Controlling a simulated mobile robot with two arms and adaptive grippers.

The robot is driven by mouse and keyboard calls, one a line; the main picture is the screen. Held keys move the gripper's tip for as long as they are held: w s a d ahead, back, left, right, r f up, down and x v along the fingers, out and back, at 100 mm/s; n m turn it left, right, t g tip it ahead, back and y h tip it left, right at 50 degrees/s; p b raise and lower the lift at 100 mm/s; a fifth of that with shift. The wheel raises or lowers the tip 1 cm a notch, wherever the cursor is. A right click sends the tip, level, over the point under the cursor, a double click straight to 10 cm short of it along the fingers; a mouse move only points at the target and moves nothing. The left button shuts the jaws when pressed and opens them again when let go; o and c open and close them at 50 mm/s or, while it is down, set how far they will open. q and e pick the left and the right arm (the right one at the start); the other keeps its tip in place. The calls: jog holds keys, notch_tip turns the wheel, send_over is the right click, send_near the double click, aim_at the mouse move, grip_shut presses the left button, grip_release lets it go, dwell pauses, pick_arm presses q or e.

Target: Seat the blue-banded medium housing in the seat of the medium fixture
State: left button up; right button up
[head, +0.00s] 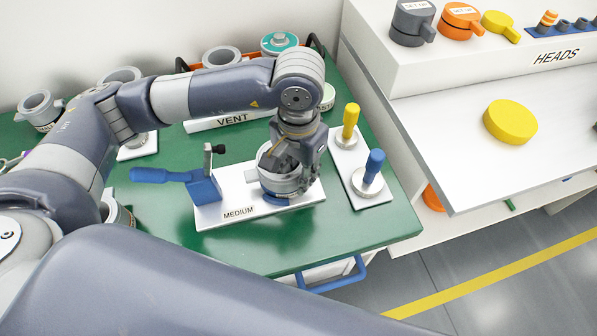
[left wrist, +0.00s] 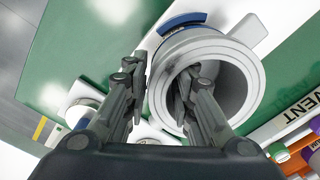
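The grey ring-shaped medium housing (head: 283,181) is at the medium fixture (head: 240,210), a white plate marked MEDIUM with a blue toggle clamp (head: 203,187) at its left. Blue shows low around the housing; the seat beneath is hidden, so I cannot tell if it is fully down. My left gripper (head: 290,160) is over the housing, pointing down. In the left wrist view the housing (left wrist: 255,80) is open toward me, with a blue arc at its outer side. One finger of my left gripper (left wrist: 160,85) is inside the bore, the other outside the wall. Firm contact is unclear. My right gripper is out of view.
A white plate with a yellow-topped post (head: 350,122) and a blue-topped post (head: 371,170) stands close right of the fixture. Other grey housings (head: 40,108) stand at the back and left. A white bench (head: 460,130) with a yellow disc (head: 510,122) is at the right.

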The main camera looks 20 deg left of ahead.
pick_arm(q)
jog(key=shift+o, duration=0.4)
notch_tip(320, 180, up, 12)
dwell(0.4)
jog(key=shift+s, duration=0.1)
dwell(0.4)
